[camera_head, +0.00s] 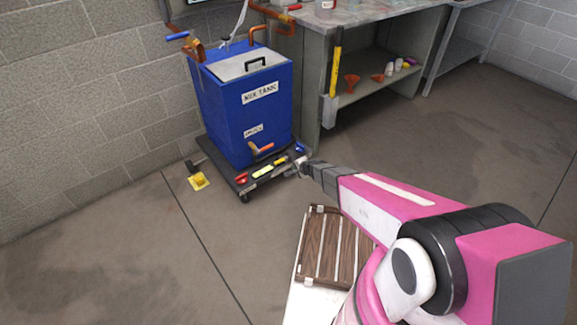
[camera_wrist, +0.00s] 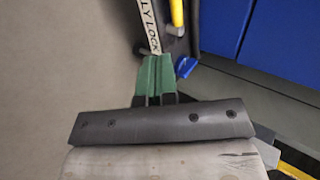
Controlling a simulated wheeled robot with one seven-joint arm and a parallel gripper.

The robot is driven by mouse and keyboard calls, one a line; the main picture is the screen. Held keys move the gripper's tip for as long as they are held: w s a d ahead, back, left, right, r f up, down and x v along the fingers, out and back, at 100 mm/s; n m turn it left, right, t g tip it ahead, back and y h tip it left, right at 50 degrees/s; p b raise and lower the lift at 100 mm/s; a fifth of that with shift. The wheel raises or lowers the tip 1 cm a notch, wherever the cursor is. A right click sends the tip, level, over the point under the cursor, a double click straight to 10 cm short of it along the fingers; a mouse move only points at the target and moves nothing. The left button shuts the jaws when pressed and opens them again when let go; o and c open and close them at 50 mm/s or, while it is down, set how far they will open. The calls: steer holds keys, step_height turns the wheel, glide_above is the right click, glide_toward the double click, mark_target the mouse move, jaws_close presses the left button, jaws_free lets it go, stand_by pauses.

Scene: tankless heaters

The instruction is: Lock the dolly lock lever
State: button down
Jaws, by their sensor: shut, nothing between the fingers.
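The black dolly (camera_head: 247,189) carries the blue tank marked MIX TANK (camera_head: 222,119). A white label strip (camera_wrist: 150,24), reading "LY LOCK" where visible, lies just beyond my fingertips in the wrist view. A small blue handle (camera_wrist: 185,66) is just right of the fingers; it also shows on the dolly's right corner (camera_head: 300,148). I cannot tell for certain that it is the lock lever. My gripper (camera_wrist: 155,62) has green fingers, shut and empty, at the label's near end. In the head view my gripper (camera_head: 303,165) is at the dolly's front right corner.
A yellow bar (camera_wrist: 177,14) stands right of the label. An orange-handled valve (camera_head: 261,149) juts from the tank. A slatted wooden piece (camera_head: 318,245) is nearer me. Open floor lies left and right.

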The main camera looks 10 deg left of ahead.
glide_toward(280, 163)
step_height(280, 163, down, 3)
steer(key=w+a, duration=0.1)
steer(key=a, duration=0.1)
steer(key=w+a+f, duration=0.1)
steer(key=w+a, duration=0.1)
steer(key=shift+w+a+f, duration=0.1)
steer(key=shift+w+a, duration=0.05)
steer(key=shift+w, duration=0.1)
